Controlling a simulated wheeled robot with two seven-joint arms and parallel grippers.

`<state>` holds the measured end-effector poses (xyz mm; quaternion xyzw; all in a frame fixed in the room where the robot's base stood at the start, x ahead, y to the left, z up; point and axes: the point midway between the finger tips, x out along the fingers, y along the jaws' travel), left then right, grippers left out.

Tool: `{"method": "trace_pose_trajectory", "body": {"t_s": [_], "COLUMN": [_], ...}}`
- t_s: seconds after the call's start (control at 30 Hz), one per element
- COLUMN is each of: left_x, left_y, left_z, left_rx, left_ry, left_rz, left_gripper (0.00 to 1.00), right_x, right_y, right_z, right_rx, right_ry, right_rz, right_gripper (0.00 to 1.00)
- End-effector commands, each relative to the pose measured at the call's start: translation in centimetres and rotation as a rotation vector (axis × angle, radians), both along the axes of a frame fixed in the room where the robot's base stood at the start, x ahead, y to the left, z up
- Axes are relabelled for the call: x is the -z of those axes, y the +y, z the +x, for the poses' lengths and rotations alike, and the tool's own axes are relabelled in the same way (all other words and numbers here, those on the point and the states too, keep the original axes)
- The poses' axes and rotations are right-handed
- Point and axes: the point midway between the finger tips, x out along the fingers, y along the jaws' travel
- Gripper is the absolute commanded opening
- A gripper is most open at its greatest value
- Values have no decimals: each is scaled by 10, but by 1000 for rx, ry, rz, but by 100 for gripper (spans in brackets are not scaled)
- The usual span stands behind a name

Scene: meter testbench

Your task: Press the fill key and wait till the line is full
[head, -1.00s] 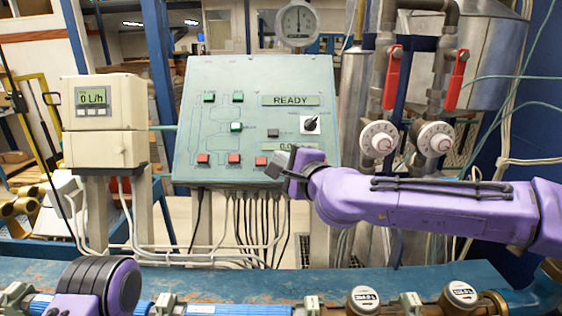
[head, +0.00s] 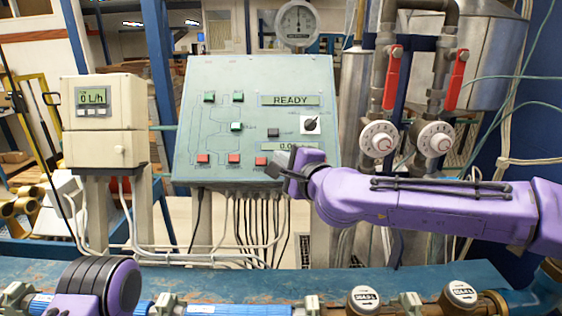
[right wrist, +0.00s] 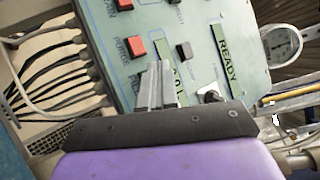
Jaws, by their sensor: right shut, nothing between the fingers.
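The teal control panel (head: 190,130) stands upright, with green, red and dark keys; its key labels are too small to read in the head view. Its upper display (head: 290,100) reads READY. The lower display (head: 283,147) is partly hidden by my right gripper (head: 284,165), which is shut and empty at the panel's lower right. In the right wrist view, the shut fingertips (right wrist: 157,66) point at the panel between a red key (right wrist: 135,47) and a dark grey key (right wrist: 184,51). I cannot tell whether they touch it. My left gripper is out of view.
A flow meter reading 0 L/h (head: 93,97) stands left of the panel. Red-handled valves (head: 390,78) and white dials (head: 379,139) are on the right. A pressure gauge (head: 297,22) is above. The blue bench (head: 230,280) carries a pipe line with round meters (head: 364,298).

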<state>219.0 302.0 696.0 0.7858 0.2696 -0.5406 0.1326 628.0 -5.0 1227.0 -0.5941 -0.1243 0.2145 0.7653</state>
Motion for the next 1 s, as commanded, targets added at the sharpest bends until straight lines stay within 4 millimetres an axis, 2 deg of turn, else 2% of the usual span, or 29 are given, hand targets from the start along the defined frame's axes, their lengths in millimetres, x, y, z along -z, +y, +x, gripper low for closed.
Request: {"method": "trace_pose_trajectory", "body": {"t_s": [1.0], "left_x": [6], "left_y": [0], "left_z": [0], "left_rx": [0], "left_ry": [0], "left_rz": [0], "left_gripper": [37], "right_x": [9], "right_y": [0], "right_z": [10], "right_rx": [0], "right_ry": [0], "right_rz": [0], "right_gripper": [0]}}
